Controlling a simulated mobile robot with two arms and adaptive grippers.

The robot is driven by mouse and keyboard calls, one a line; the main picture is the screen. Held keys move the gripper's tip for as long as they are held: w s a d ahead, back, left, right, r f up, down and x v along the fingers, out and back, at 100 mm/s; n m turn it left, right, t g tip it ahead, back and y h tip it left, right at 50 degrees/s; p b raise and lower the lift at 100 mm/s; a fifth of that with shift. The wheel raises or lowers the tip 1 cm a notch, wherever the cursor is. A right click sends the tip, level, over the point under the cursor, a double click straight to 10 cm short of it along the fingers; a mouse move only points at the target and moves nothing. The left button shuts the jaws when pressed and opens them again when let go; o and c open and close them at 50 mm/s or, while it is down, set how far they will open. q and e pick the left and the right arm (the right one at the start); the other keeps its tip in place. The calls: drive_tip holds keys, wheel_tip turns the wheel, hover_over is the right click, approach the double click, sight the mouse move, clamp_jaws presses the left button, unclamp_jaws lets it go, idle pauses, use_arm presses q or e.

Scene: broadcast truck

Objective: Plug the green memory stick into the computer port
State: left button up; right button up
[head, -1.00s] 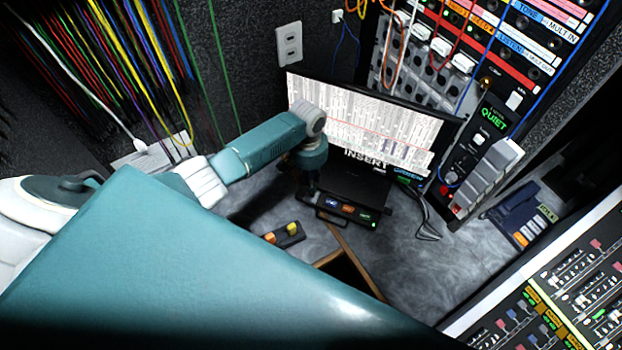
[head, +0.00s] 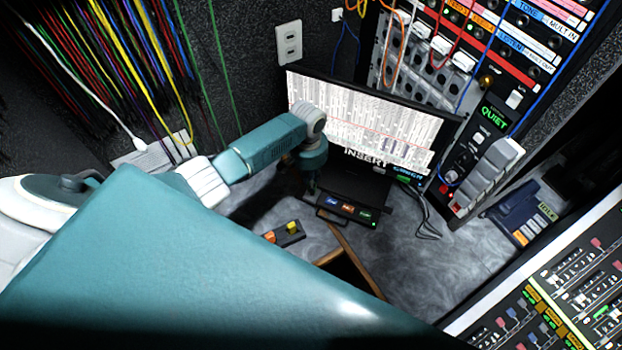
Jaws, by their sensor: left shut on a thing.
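My left gripper (head: 313,190) is at the left end of a small black computer box (head: 368,218), in front of the screen. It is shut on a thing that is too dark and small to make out. The green memory stick does not show anywhere else. The box's front carries blue, red and green labels (head: 364,212) and a small green light. I cannot tell whether the held thing touches the box. My right gripper is out of view.
A dark holder (head: 287,236) with an orange and a yellow piece lies left of the box. Cables (head: 428,220) lie at the right. A mixing console (head: 560,290) fills the right corner.

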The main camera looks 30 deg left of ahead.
use_arm(q)
drive_tip(key=shift+f+b, duration=0.7)
drive_tip(key=shift+f, duration=0.3)
drive_tip(key=o, duration=0.9)
drive_tip(key=r, duration=1.2)
drive_tip(key=shift+a, duration=0.25)
drive_tip(key=shift+s, duration=0.1)
